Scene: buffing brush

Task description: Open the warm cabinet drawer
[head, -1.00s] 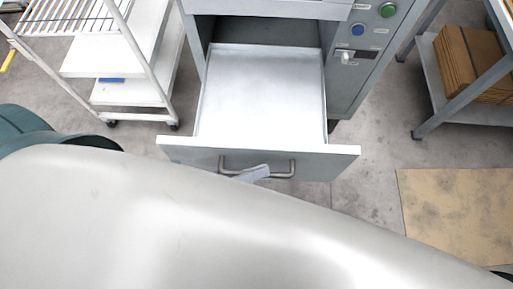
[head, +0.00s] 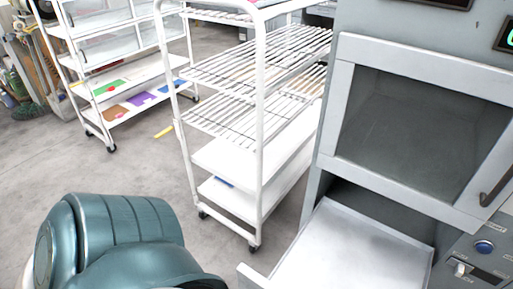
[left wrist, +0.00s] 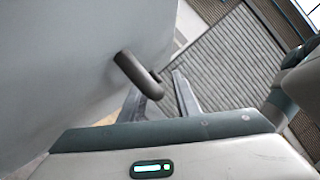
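The warm cabinet (head: 345,100) stands at the right of the head view, with its drawer (head: 345,250) pulled out below a windowed door. The drawer is a shallow, empty metal tray; only a corner of its front (head: 252,277) shows. In the left wrist view a dark bar handle (left wrist: 138,74) sticks out from a grey panel (left wrist: 70,60). My left gripper (left wrist: 160,92) is by the handle's free-looking end, its two fingers apart. I cannot tell whether they touch it. My right gripper is out of view.
A white wire-shelf cart (head: 258,130) stands left of the cabinet, close to the drawer. Another white rack (head: 115,80) with coloured sheets is farther back. The grey floor (head: 110,170) between is mostly clear.

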